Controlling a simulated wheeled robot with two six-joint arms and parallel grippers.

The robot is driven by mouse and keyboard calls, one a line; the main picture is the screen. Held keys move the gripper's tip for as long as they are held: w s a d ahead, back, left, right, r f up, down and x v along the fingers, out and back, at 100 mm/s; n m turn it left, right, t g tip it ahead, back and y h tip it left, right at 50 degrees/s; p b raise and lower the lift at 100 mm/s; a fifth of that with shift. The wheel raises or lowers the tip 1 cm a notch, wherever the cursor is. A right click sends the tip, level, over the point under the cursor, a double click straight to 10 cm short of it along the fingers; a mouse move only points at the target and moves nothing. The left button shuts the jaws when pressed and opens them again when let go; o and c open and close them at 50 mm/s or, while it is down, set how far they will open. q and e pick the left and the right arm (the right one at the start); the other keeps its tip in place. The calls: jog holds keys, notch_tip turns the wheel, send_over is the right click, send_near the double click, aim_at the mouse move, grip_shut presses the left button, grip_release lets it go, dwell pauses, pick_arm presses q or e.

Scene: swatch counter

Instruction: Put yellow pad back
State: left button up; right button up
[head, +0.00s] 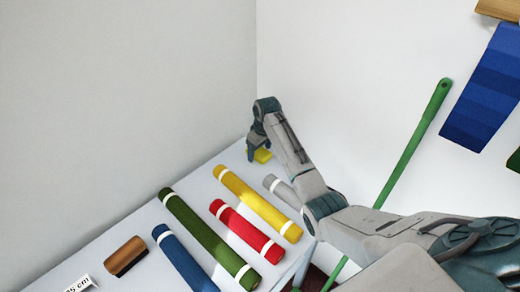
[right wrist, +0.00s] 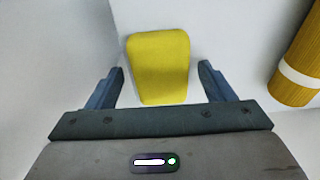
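The yellow pad (head: 262,156) lies on the far end of the grey counter, close to the wall. My right gripper (head: 252,154) is down at it. In the right wrist view the pad (right wrist: 160,65) is a rounded yellow block between the two blue fingers (right wrist: 162,78), with a gap on each side. The right gripper is open and holds nothing. My left gripper is not in view.
Rolls lie on the counter (head: 135,221): yellow (head: 258,203), grey (head: 282,191), red (head: 247,231), green (head: 208,238) and blue (head: 184,258). A wooden block (head: 125,255) is at the left. A green pole (head: 413,143) leans at the right.

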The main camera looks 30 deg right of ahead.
aim_at(264, 154)
jog(key=shift+r, duration=0.1)
notch_tip(264, 154, up, 12)
jog(key=s+b, duration=0.1)
jog(key=b, duration=0.1)
jog(key=shift+s+d, duration=0.3)
jog(key=shift+s, duration=0.1)
